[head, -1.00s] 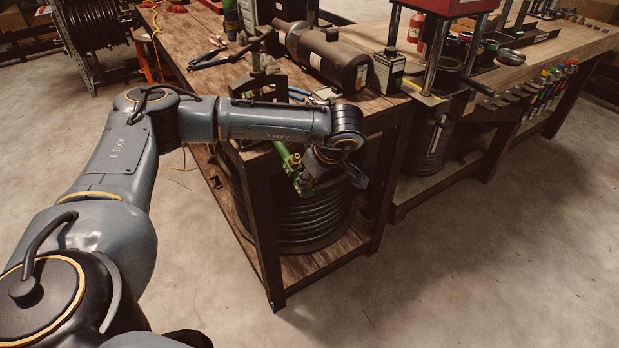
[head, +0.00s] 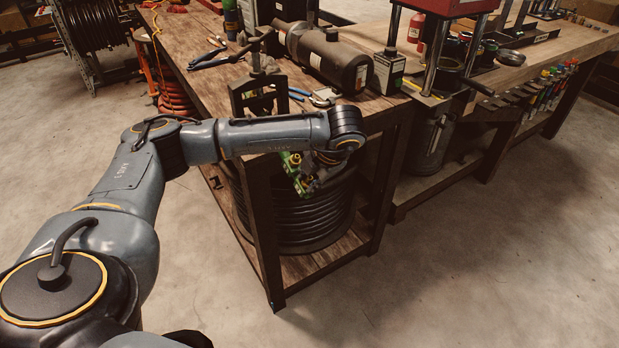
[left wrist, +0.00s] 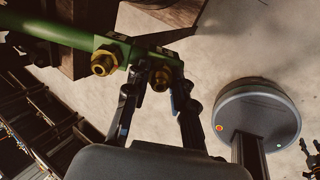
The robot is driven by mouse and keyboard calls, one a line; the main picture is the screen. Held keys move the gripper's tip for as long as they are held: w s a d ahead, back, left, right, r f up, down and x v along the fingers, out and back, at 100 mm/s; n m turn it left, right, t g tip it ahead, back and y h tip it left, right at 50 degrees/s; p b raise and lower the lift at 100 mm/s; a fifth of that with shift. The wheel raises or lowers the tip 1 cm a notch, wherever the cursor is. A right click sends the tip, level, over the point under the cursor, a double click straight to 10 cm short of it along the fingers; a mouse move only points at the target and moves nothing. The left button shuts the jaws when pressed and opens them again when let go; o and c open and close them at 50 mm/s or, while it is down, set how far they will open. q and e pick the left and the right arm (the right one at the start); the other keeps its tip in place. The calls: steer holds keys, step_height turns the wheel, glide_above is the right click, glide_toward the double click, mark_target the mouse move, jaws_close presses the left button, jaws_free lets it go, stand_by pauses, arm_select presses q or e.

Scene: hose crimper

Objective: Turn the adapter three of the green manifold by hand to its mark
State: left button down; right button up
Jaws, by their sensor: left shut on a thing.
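The green manifold (left wrist: 130,50) crosses the upper left of the left wrist view, with brass adapters on its near face. One brass adapter (left wrist: 104,62) stands clear of my fingers. Another brass adapter (left wrist: 160,78), nearer the manifold's right end, sits between the two fingers of my left gripper (left wrist: 159,84), which is shut on it. In the head view the manifold (head: 292,161) shows only in part, at the bench's front edge below my left wrist, and my forearm hides the rest. I cannot make out a mark. A dark forked shape at the wrist view's right edge looks like my right gripper (left wrist: 311,153).
The wooden bench (head: 195,80) holds a dark vise (head: 258,92), a black cylindrical machine (head: 320,55) and pliers (head: 218,58). A coiled black hose (head: 300,215) sits on the lower shelf under the manifold. The floor to the right is clear.

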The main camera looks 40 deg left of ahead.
arm_select(q)
steer(key=shift+n, duration=1.1)
steer(key=c, duration=1.6)
jaws_free()
steer(key=shift+n, duration=0.7)
steer(key=o, duration=0.3)
steer(key=shift+o, duration=0.2)
steer(key=shift+r, duration=0.15)
steer(key=p+v, duration=0.2)
steer(key=v, duration=0.3)
steer(key=shift+p, duration=0.35)
